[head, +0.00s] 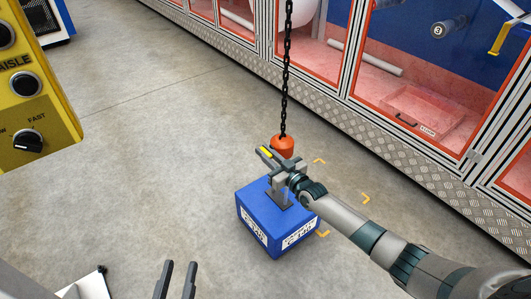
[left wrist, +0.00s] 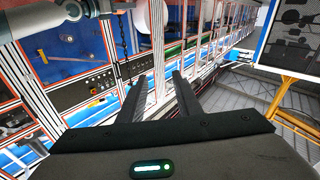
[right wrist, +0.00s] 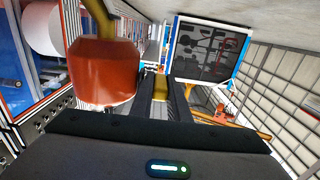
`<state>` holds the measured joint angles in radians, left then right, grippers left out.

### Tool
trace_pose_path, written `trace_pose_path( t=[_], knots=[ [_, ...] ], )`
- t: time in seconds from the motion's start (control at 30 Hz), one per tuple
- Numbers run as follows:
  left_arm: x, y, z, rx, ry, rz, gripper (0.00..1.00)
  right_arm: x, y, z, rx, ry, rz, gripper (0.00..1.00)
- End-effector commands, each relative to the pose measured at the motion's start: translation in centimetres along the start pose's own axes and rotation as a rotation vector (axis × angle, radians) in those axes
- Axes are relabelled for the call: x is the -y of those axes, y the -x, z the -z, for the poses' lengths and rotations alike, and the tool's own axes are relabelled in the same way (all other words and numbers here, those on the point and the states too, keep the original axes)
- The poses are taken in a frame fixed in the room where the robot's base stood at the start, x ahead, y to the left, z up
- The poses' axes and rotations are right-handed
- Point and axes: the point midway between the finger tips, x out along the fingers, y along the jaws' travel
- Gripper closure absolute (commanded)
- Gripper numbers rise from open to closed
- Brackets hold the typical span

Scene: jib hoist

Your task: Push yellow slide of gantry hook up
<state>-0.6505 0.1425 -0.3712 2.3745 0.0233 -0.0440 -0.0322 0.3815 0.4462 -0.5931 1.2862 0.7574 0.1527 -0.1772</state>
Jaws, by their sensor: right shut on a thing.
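The orange-red hook block (head: 283,145) hangs on a black chain (head: 286,75) above a blue weight (head: 262,222). The yellow slide (head: 266,152) shows at my right gripper (head: 268,156), just below and left of the hook block. In the right wrist view the yellow piece (right wrist: 160,84) sits between my right fingers (right wrist: 163,98), which are shut on it. The orange block (right wrist: 102,75) is beside them on the left. The hook itself is hidden behind my gripper. My left gripper (head: 176,281) is open and empty at the bottom, well away from the hook.
The blue weight stands on the grey floor near yellow corner marks (head: 365,198). A yellow control box (head: 40,90) with knobs is at the upper left. Orange-framed cabinets (head: 420,90) line the back right. The floor left of the weight is clear.

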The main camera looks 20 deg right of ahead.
Motion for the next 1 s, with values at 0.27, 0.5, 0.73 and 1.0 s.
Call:
trace_pose_path(
  t=[0.27,0.5,0.73,1.0],
  knots=[
    [0.0,0.0,0.0,0.001,0.0,0.0,0.69,-0.1,-0.2,0.6,-0.01,0.0,-0.001,1.0],
    [0.0,0.0,0.0,0.0,0.0,0.0,0.69,-0.1,-0.1,0.4,-0.007,0.0,-0.001,0.77],
    [0.0,-0.1,0.0,0.004,0.001,0.001,0.69,-0.1,0.2,0.3,-0.005,0.0,-0.001,0.77],
    [0.7,0.1,-1.9,0.116,0.005,0.012,0.69,-0.1,2.4,0.3,-0.003,-0.001,-0.001,0.77]
  ],
)
